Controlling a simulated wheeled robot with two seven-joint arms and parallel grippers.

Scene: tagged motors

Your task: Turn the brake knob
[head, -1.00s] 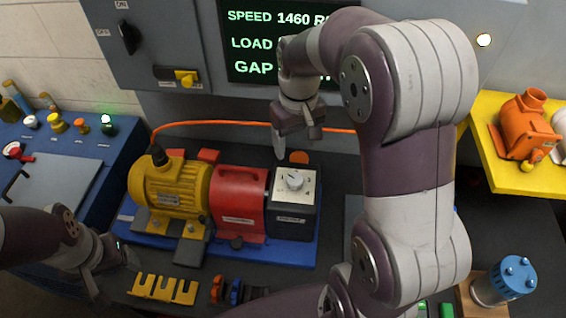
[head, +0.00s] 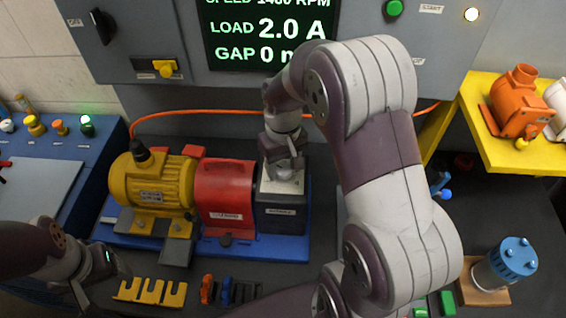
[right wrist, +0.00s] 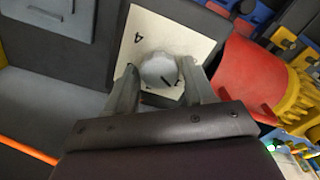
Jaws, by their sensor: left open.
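The brake knob (right wrist: 160,70) is a pale grey round knob with a dark pointer line, on a white dial plate (right wrist: 142,32) marked with numbers. The plate tops the dark brake box (head: 281,218), at the right end of the motor set. My right gripper (head: 284,172) is down over the dial and hides most of the knob in the head view. In the right wrist view its fingers (right wrist: 160,80) stand on either side of the knob, very close to it. Whether they press on it is unclear. My left gripper (head: 118,270) is open and empty at the lower left.
A red housing (head: 224,190) and a yellow motor (head: 152,187) adjoin the brake box on a blue base (head: 265,246). An orange cable (head: 220,111) runs behind. A lit display (head: 268,42) reads load 2.0 A. A blue-topped cylinder (head: 507,262) stands at right.

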